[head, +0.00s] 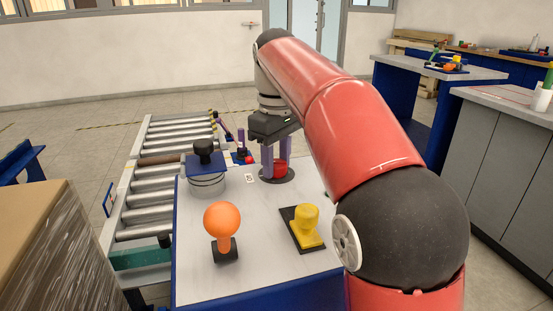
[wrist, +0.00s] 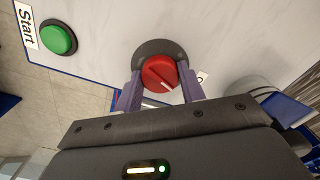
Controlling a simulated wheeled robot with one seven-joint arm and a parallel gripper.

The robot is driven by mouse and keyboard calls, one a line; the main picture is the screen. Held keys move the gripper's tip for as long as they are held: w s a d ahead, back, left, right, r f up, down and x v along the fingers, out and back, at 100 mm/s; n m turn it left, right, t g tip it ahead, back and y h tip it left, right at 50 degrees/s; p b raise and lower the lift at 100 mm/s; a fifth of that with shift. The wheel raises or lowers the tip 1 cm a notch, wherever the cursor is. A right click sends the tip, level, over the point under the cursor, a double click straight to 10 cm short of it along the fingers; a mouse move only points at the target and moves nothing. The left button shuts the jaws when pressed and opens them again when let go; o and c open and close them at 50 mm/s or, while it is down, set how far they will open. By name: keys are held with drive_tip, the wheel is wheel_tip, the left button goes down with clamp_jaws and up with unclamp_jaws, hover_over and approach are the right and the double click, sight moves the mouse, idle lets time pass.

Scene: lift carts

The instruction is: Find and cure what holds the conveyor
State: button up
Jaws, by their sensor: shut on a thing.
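My gripper (head: 273,165) reaches down to the pale control table (head: 262,205), its purple fingers on either side of a red knob (head: 281,168) on a dark round base. In the wrist view the red knob (wrist: 160,74) has a white pointer line and sits between the fingertips (wrist: 162,82), which are shut on it. A green button (wrist: 58,40) beside a "Start" label (wrist: 27,26) shows in the wrist view.
On the table stand an orange ball-topped handle (head: 221,220), a yellow handle (head: 306,226) on a dark plate, and a grey cylinder (head: 206,185) with blue top and black knob. A large brown box (head: 50,235) is at left. Grey cabinets (head: 500,150) stand at right.

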sight(277, 162)
drive_tip(key=m, duration=0.4)
drive_tip(key=shift+m, duration=1.8)
drive_tip(key=o, duration=1)
drive_tip(key=shift+r, duration=0.1)
drive_tip(key=shift+r, duration=3.7)
